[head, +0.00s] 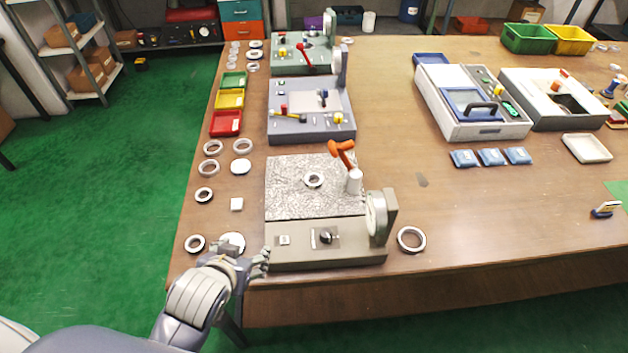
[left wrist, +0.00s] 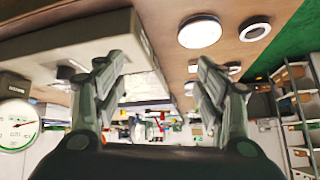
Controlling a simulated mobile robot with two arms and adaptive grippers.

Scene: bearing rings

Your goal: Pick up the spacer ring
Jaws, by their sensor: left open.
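Several bearing rings lie on the table; I cannot tell which is the spacer ring. A dark-edged ring (head: 187,244) lies near the front left corner, beside a white disc (head: 232,239) partly hidden by my left gripper (head: 246,257). More rings lie in the left column, such as one ring (head: 204,188). Another ring (head: 306,180) lies on the press's metal plate, and a large ring (head: 425,240) lies right of the press. My left gripper is open and empty at the table's front edge. In the left wrist view the white disc (left wrist: 200,32) and a ring (left wrist: 267,31) show beyond its fingers.
The grey press (head: 290,256) with a dial gauge (head: 377,222) stands right of my left gripper. Red, yellow and green trays (head: 226,123) stand farther back on the left. The table's middle, right of the press, is mostly clear.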

